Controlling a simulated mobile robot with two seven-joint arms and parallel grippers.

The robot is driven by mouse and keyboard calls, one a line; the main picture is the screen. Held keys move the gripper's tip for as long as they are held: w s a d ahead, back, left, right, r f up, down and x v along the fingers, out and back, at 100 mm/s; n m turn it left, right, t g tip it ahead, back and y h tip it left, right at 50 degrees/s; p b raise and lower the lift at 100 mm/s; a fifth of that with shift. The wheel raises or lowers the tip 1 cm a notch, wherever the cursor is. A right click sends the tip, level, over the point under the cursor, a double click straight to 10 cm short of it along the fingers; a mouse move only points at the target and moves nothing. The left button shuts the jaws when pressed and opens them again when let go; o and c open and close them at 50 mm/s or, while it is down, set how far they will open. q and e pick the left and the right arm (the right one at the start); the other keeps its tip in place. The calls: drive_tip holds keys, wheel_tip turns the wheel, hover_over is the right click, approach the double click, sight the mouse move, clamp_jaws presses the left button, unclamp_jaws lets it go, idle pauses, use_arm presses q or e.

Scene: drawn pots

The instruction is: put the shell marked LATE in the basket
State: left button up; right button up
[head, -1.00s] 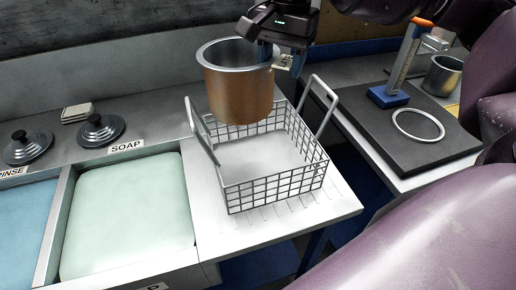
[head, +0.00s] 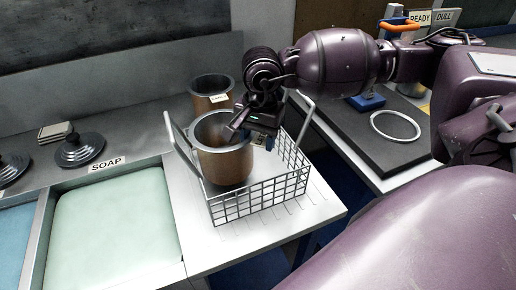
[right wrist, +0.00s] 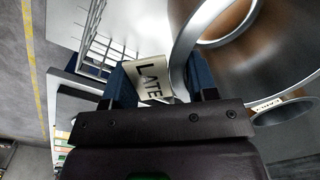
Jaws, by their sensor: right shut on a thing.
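The shell marked LATE is a copper-coloured pot (head: 224,160) with a pale metal rim, upright inside the wire basket (head: 262,196). I cannot tell whether its bottom touches the basket floor. My right gripper (head: 254,137) is at the shell's right side, shut on it. In the right wrist view the LATE tag (right wrist: 150,78) shows between the blue fingers of my right gripper (right wrist: 160,84), beside the shell's rim (right wrist: 182,62). The tag is hidden in the head view. My left gripper is not in view.
A second copper shell (head: 211,86) with a tag stands close behind the basket. The basket's handles (head: 181,140) stand up at both sides. A soap basin (head: 115,225) lies left. A dark board (head: 375,140) with a metal ring (head: 395,125) is at right.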

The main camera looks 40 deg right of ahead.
wheel_tip(320, 180, down, 4)
drive_tip(key=shift+r, duration=0.1)
drive_tip(key=o, duration=1.3)
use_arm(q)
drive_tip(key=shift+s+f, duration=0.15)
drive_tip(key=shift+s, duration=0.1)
